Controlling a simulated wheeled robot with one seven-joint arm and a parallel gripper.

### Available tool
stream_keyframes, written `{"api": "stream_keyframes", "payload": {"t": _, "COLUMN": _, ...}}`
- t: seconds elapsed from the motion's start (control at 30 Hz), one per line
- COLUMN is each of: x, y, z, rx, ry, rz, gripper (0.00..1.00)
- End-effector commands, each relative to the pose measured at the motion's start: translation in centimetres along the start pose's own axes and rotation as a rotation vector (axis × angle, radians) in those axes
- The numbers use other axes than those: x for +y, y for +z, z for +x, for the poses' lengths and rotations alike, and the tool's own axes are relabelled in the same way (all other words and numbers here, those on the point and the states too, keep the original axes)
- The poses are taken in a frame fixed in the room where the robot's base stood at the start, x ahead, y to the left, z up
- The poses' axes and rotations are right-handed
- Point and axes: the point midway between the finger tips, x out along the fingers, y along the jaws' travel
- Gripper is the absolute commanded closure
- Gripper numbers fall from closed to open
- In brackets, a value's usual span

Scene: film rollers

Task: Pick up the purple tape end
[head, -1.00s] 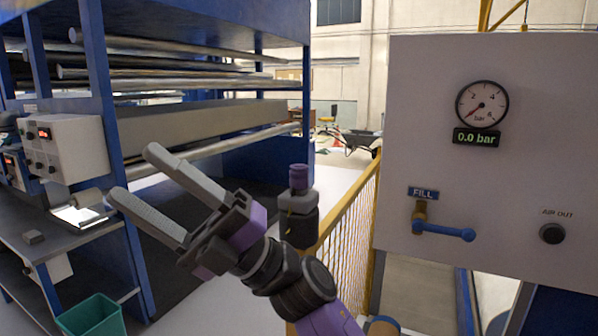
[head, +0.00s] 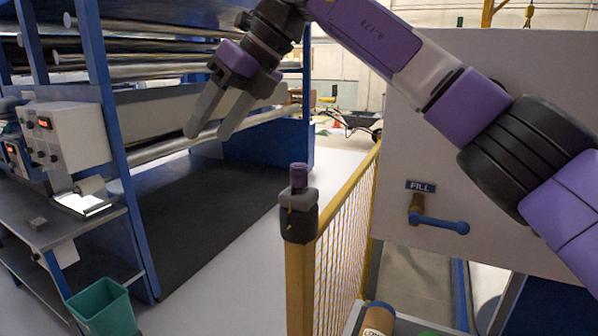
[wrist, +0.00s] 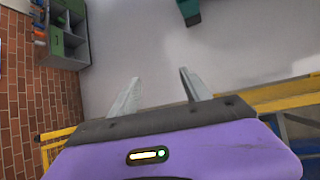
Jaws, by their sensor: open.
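My gripper (head: 207,135) is open and empty, raised in front of the blue machine, with its two grey fingers pointing down. In the wrist view its fingers (wrist: 160,76) stand apart with only pale floor between them. A small purple cylinder (head: 299,176) stands upright in a dark holder (head: 299,215) on the yellow fence post, right of and below my gripper in the head view. I cannot tell if this is the tape end; no other loose purple piece is clear. The purple cylinder does not show in the wrist view.
The blue machine frame (head: 115,150) with metal rollers fills the left. A yellow fence (head: 345,225) runs beside the grey panel (head: 400,200) with a blue FILL lever (head: 440,224). A teal bin (head: 104,308) stands on the floor at lower left.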

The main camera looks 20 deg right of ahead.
Motion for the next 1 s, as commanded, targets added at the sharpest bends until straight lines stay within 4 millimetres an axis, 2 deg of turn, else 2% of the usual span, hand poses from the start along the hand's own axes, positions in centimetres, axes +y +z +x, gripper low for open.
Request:
{"api": "stream_keyframes", "payload": {"t": 0.03, "x": -1.8, "y": -0.2, "z": -1.8, "rx": 0.037, "ry": -0.084, "rz": 0.022, "gripper": 0.44}}
{"api": "stream_keyframes", "payload": {"t": 0.1, "x": -4.6, "y": -1.4, "z": -3.9, "rx": 0.107, "ry": -0.202, "rz": 0.069, "gripper": 0.44}}
{"api": "stream_keyframes", "payload": {"t": 0.2, "x": -8.1, "y": -4.2, "z": -5.4, "rx": 0.211, "ry": -0.309, "rz": 0.148, "gripper": 0.44}}
{"api": "stream_keyframes", "payload": {"t": 0.3, "x": -10.1, "y": -6.6, "z": -6.3, "rx": 0.294, "ry": -0.365, "rz": 0.210, "gripper": 0.44}}
{"api": "stream_keyframes", "payload": {"t": 0.43, "x": -10.7, "y": -8.3, "z": -7.2, "rx": 0.362, "ry": -0.403, "rz": 0.241, "gripper": 0.44}}
{"api": "stream_keyframes", "payload": {"t": 0.53, "x": -10.8, "y": -9.0, "z": -7.0, "rx": 0.386, "ry": -0.403, "rz": 0.249, "gripper": 0.44}}
{"api": "stream_keyframes", "payload": {"t": 1.0, "x": -12.2, "y": -10.7, "z": -2.8, "rx": 0.386, "ry": -0.397, "rz": 0.249, "gripper": 0.44}}
